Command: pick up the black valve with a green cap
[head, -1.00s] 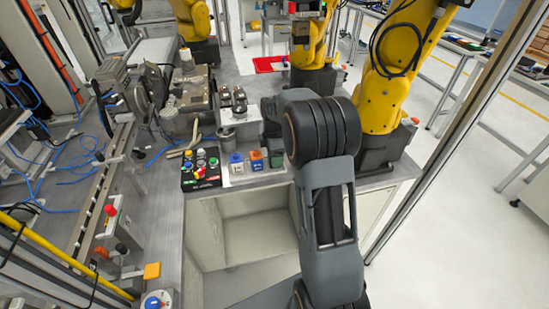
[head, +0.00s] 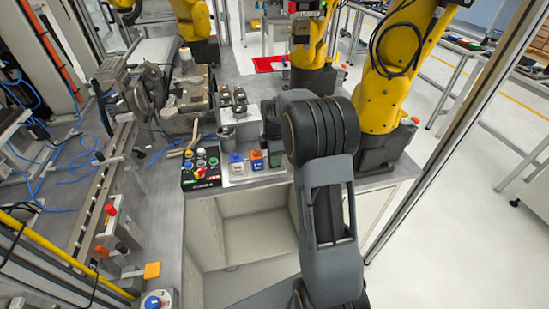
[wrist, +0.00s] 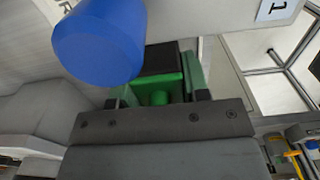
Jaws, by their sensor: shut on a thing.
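The black valve with a green cap (wrist: 160,68) is in the upper middle of the wrist view, its green part towards my gripper and its black body beyond. My gripper (wrist: 160,92) is shut on it, with a finger at each side. In the head view the valve (head: 275,160) is a small dark green shape at the right end of a row, partly hidden by my arm. My gripper's fingers are hidden there behind my wrist. I cannot tell whether the valve touches the surface below it.
A blue-capped valve (head: 236,160) and an orange-capped one (head: 256,159) stand just left of it. A large blue cap (wrist: 100,40) is close in the wrist view. A black button box (head: 201,168) is further left. Yellow arms (head: 392,70) stand behind.

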